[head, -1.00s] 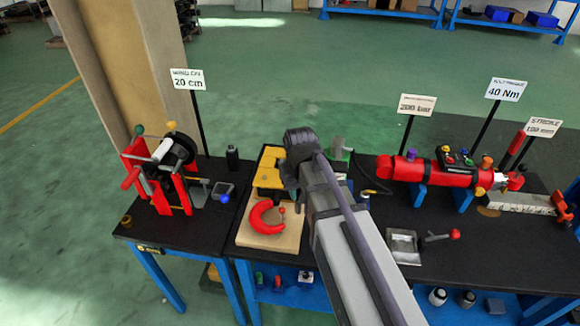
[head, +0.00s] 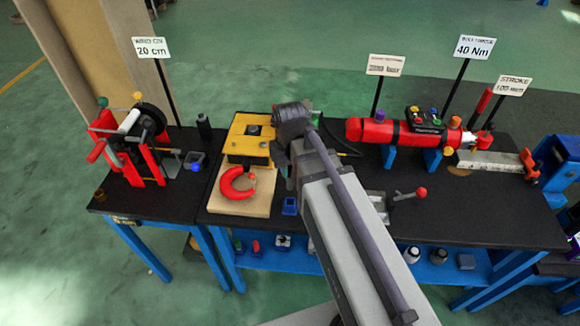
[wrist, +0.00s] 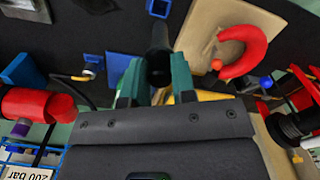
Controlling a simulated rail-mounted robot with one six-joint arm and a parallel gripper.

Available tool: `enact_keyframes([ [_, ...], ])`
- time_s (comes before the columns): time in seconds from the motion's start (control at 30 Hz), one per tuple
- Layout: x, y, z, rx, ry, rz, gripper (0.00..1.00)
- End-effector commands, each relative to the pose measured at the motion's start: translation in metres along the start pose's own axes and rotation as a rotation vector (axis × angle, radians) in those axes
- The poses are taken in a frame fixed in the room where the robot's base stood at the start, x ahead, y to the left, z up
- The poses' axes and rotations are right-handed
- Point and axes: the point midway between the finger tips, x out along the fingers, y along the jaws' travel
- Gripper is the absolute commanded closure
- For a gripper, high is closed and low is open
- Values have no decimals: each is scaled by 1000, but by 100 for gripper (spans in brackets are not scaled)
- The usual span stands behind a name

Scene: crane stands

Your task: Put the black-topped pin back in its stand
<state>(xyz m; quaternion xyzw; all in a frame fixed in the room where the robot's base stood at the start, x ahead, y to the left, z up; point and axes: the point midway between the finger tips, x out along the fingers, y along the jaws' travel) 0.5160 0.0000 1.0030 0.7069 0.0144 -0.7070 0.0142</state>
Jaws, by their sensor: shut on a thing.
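My gripper (wrist: 157,84) shows in the wrist view with its teal fingers closed on a black cylindrical piece, which looks like the black-topped pin (wrist: 158,62). Its lower end is hidden. In the head view my arm hides the fingers and the pin. A small blue square-topped holder (head: 290,206) sits on the bench beside the wooden board. It also shows at the top edge of the wrist view (wrist: 158,8), apart from the pin. I cannot tell whether it is the pin's stand.
A red hook (head: 237,183) lies on the wooden board (head: 245,205), by a yellow block (head: 247,136). A red cylinder (head: 400,132) on blue supports stands right of my arm. A red-framed winch (head: 130,145) stands left. Tall signs rise behind; bare black bench lies at front right (head: 480,210).

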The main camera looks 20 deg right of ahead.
Motion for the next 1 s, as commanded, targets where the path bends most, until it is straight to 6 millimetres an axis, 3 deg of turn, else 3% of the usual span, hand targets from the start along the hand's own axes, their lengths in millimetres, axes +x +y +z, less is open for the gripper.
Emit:
enact_keyframes([
  [0.43, 53, 0, 0, 1, 0, 0, 100],
  [1.0, 54, 0, 0, 1, 0, 0, 100],
])
